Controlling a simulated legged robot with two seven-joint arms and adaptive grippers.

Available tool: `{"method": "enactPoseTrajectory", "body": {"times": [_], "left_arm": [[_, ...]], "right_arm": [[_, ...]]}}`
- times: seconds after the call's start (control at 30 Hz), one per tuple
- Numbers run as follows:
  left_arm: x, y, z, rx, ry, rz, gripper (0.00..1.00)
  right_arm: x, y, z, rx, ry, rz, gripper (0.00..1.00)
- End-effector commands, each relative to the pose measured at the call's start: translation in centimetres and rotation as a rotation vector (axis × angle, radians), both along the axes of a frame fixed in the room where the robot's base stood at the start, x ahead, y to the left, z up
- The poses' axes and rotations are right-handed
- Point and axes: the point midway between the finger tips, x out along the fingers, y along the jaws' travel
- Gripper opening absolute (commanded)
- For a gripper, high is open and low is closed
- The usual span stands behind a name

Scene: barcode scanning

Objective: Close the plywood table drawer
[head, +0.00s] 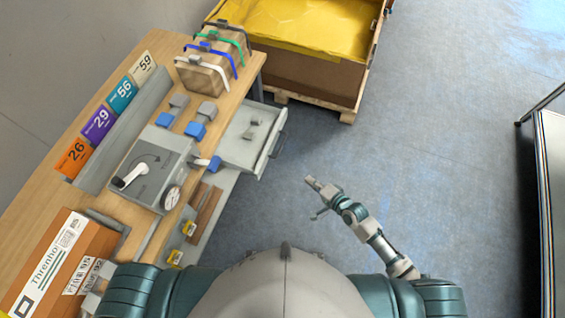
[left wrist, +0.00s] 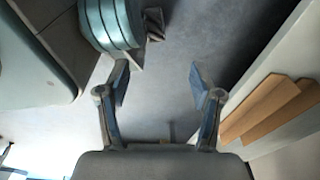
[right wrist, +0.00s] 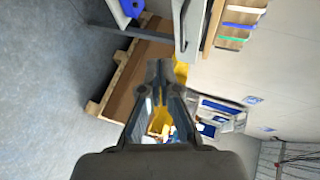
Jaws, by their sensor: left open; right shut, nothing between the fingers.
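The plywood table (head: 225,88) runs along the left in the head view. Its grey drawer (head: 238,147) is pulled out from the right side, with a handle (head: 278,146) on its front. Small grey items lie inside the drawer. My right gripper (head: 319,187) is shut and empty. It is over the floor, to the right of and nearer than the drawer handle, apart from it. The right wrist view also shows its closed fingertips (right wrist: 160,68). My left gripper (left wrist: 160,78) is open and empty in the left wrist view.
A control box (head: 155,168), numbered cards, clamped boxes and a cardboard box (head: 60,262) are on the table. A dark cabinet (head: 548,190) stands at the right. Floor between is clear.

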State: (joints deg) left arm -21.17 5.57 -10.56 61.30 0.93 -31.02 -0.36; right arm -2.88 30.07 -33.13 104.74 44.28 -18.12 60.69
Motion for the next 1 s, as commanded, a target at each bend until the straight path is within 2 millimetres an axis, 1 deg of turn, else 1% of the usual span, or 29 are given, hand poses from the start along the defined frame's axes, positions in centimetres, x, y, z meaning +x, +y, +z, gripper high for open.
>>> {"method": "enactPoseTrajectory", "body": {"times": [0.03,0.1,0.2,0.37,0.6,0.7,0.8,1.0], "left_arm": [[0.1,0.0,-0.2,0.000,0.001,0.000,0.66],[0.4,0.0,-0.1,0.000,0.000,0.001,0.66],[0.6,-0.1,0.1,0.001,0.000,0.001,0.66],[1.3,-0.4,0.5,0.003,-0.003,0.001,0.66],[2.9,-0.8,1.4,0.002,-0.011,0.004,0.66],[3.5,-0.9,1.9,0.001,-0.015,0.005,0.66],[4.0,-0.9,2.4,0.002,-0.018,0.006,0.66],[4.6,-1.0,3.0,0.000,-0.020,0.007,0.66]], "right_arm": [[-0.4,0.9,1.1,0.043,0.009,0.015,0.00],[-0.5,1.7,2.2,0.084,0.022,0.022,0.00],[0.0,2.4,2.4,0.103,0.027,0.026,0.00],[1.9,3.9,1.5,0.105,0.025,0.025,0.00],[5.3,7.4,-0.4,0.106,0.026,0.023,0.00],[6.5,8.7,-1.0,0.104,0.025,0.024,0.00],[7.4,9.8,-1.5,0.103,0.024,0.024,0.00],[8.4,10.9,-2.0,0.101,0.025,0.023,0.00]]}}
